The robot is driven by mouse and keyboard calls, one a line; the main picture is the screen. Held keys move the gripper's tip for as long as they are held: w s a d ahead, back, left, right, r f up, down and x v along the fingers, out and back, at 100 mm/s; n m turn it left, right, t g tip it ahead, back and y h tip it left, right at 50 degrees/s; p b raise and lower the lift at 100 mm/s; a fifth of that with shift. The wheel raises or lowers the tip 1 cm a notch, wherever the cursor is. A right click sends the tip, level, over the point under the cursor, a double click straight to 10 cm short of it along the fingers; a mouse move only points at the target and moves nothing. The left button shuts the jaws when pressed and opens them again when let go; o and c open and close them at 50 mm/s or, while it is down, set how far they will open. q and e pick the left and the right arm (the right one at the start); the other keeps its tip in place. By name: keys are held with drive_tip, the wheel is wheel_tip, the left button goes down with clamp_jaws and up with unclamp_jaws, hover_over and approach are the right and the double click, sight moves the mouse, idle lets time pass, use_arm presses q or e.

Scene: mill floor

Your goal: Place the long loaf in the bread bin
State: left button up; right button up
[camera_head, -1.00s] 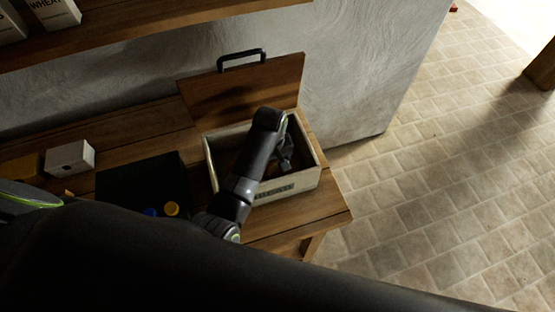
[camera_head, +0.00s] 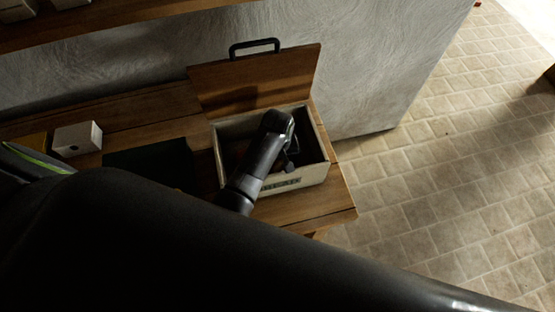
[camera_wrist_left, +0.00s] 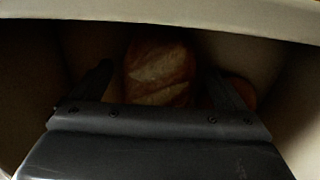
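The bread bin (camera_head: 313,175) is a pale box with a label on its front, standing at the right end of the wooden bench. Its wooden lid (camera_head: 285,75) with a black handle is open, tilted up at the back. My left gripper (camera_head: 288,160) reaches down inside the bin. In the left wrist view, the long loaf (camera_wrist_left: 158,70), brown with pale scored slashes, lies within the bin between the two fingers of my left gripper (camera_wrist_left: 160,75). Dark gaps show on both sides, so the fingers are open around it. The loaf is not clear in the head view. My right gripper is not in view.
Another brown bread (camera_wrist_left: 244,92) lies beside the right finger in the bin. A dark box (camera_head: 155,165) and a small white box (camera_head: 77,138) stand on the bench to the left. A shelf (camera_head: 130,25) crosses above. Tiled floor (camera_head: 430,200) is clear at right.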

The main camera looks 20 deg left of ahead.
use_arm(q)
drive_tip(key=shift+w, duration=0.1)
drive_tip(key=shift+r, duration=0.2)
wheel_tip(320, 180, up, 9)
drive_tip(key=shift+b, duration=1.1)
wheel_tip(320, 180, up, 3)
drive_tip(key=shift+f+p, duration=0.1)
drive_tip(key=shift+p, duration=0.6)
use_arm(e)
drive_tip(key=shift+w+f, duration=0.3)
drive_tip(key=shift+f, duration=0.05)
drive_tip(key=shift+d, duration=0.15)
